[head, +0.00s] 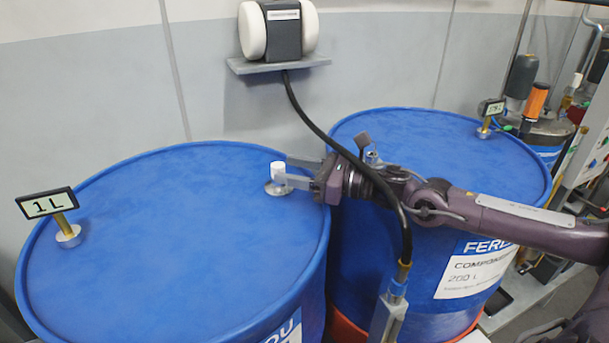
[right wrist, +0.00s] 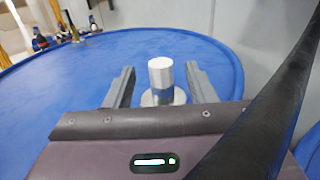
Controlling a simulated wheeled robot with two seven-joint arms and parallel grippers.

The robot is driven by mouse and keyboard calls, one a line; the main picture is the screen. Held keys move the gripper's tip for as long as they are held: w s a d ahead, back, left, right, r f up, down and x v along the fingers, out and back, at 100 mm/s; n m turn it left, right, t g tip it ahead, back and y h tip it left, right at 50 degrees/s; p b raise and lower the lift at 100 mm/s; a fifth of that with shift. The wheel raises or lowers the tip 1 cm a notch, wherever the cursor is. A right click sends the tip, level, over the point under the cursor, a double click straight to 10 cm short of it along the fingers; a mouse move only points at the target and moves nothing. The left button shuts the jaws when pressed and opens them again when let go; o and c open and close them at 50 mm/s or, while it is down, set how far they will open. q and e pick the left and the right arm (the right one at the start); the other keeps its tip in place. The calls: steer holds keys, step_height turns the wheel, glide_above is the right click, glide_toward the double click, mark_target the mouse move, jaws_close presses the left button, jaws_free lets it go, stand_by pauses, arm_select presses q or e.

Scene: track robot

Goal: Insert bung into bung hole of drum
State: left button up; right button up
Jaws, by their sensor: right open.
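The bung (head: 277,169) is a small white-topped cylinder standing upright at the right side of the near blue drum (head: 170,230). A round metal fitting (head: 271,190), taken as the bung hole, surrounds its foot. In the right wrist view the bung (right wrist: 161,72) has a shiny metal lower part above the fitting (right wrist: 177,97); how deep it sits I cannot tell. My right gripper (head: 286,172) is open, with one finger on each side of the bung and a visible gap to each in the right wrist view (right wrist: 159,80). My left gripper is out of view.
A second blue drum (head: 430,150) stands right, under my right arm. A black hose (head: 318,128) hangs from a wall-shelf device (head: 279,30) and passes close to my right wrist.

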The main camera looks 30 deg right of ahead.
steer(key=shift+s+d+f, duration=0.15)
steer(key=shift+s+d, duration=0.3)
steer(key=shift+d, duration=0.1)
steer(key=shift+s+d, duration=0.2)
steer(key=shift+s, duration=0.2)
